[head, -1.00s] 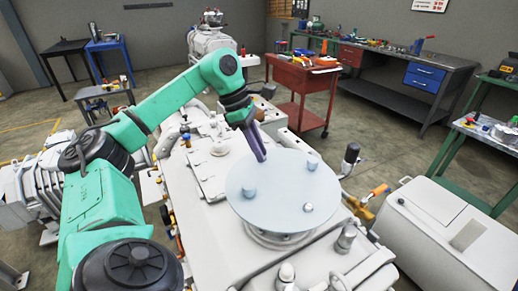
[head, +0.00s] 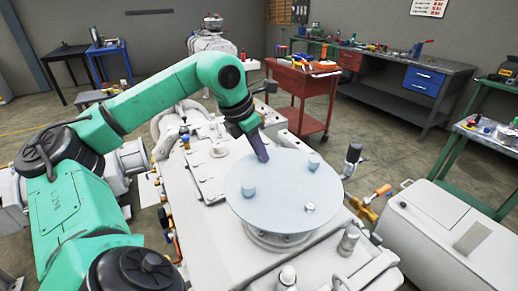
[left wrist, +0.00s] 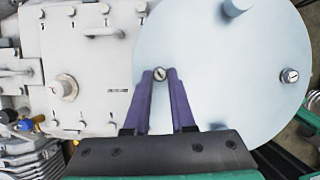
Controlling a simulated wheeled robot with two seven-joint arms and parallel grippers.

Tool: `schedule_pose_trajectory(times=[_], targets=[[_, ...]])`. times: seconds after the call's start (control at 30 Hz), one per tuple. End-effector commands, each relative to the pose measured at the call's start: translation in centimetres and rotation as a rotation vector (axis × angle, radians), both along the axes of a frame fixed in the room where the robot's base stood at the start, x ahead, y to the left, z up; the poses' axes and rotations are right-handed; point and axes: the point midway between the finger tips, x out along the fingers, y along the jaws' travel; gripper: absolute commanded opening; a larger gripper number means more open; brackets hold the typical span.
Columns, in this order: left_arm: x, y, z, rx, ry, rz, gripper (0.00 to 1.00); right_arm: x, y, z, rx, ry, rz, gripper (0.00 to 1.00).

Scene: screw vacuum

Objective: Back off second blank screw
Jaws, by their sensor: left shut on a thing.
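The round pale blue-grey blank (head: 280,210) lies flat on the white machine's port in the head view. It also fills much of the left wrist view (left wrist: 215,75). My left gripper (head: 264,158) points down at the blank's far left edge. In the left wrist view its purple fingers (left wrist: 160,76) are shut on a slotted screw (left wrist: 160,73), whose head shows between the tips. Other screws stand on the blank: one at the far right (head: 313,162), one at the near right (head: 310,207) and one at the left (head: 248,190). My right gripper is not in view.
The white machine body (head: 205,175) with pipes and fittings surrounds the blank. A dark-topped fitting (head: 352,158) and an orange-handled valve (head: 380,191) stand at its right. A white cabinet (head: 440,235) is further right. A red cart (head: 300,90) stands behind.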

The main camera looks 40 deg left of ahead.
Motion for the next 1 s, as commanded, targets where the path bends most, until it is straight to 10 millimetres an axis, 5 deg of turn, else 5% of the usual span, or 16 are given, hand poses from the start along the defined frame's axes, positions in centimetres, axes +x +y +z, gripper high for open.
schedule_pose_trajectory(times=[0.37,1.0], targets=[[-0.1,-0.5,0.5,0.001,0.004,0.353,0.00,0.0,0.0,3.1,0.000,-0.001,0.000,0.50],[0.3,-1.1,0.4,-0.005,0.004,0.930,0.00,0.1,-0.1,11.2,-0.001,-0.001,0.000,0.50]])
